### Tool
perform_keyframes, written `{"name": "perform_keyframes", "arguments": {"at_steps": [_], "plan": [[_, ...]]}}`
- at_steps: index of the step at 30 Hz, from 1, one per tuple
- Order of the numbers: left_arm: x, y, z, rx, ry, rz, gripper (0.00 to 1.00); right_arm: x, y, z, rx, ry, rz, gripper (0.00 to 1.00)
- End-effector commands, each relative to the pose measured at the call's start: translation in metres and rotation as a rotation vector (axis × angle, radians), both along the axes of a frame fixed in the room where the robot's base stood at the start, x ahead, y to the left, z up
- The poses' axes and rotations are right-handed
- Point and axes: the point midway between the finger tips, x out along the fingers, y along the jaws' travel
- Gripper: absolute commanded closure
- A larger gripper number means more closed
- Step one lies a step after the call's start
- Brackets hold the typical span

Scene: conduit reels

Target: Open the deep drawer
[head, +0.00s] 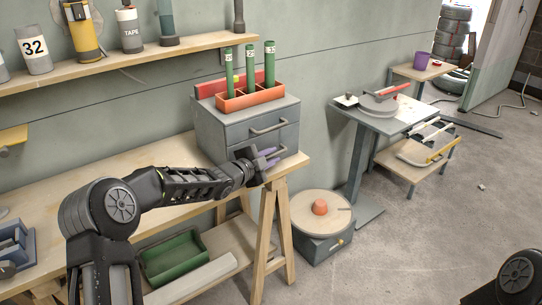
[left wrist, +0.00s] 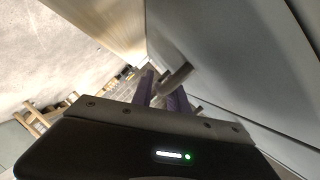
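A grey two-drawer cabinet (head: 210,132) stands on the wooden workbench, with both drawers looking shut. The upper drawer has a bar handle (head: 268,127). The lower drawer's front (head: 288,138) is partly hidden behind my left gripper (head: 270,156), so I cannot tell well which drawer is deeper. The left gripper's purple fingers are at the lower handle and stand apart. In the left wrist view, a grey handle bar (left wrist: 178,76) lies between the finger tips (left wrist: 160,90), close to the grey drawer front (left wrist: 225,55). My right gripper is out of view.
An orange tray (head: 252,98) with several green tubes stands on the cabinet. A shelf (head: 130,62) with containers hangs above the bench. A green bin (head: 173,258) lies on the lower shelf. A turntable box (head: 319,218) stands on the floor beside the bench. Floor in front is clear.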

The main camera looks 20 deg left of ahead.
Motion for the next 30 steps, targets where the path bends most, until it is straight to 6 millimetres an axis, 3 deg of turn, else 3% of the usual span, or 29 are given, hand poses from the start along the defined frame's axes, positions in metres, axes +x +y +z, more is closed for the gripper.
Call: {"name": "perform_keyframes", "arguments": {"at_steps": [7,14,30], "plan": [[0.0006,-0.0002,0.0000,0.000,0.000,0.000,0.81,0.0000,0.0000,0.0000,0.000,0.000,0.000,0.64],[0.0003,-0.0002,0.0000,0.000,0.000,0.000,1.00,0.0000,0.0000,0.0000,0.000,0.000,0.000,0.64],[0.0002,-0.0001,-0.0003,0.000,0.000,0.000,1.00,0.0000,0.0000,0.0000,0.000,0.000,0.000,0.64]]}}
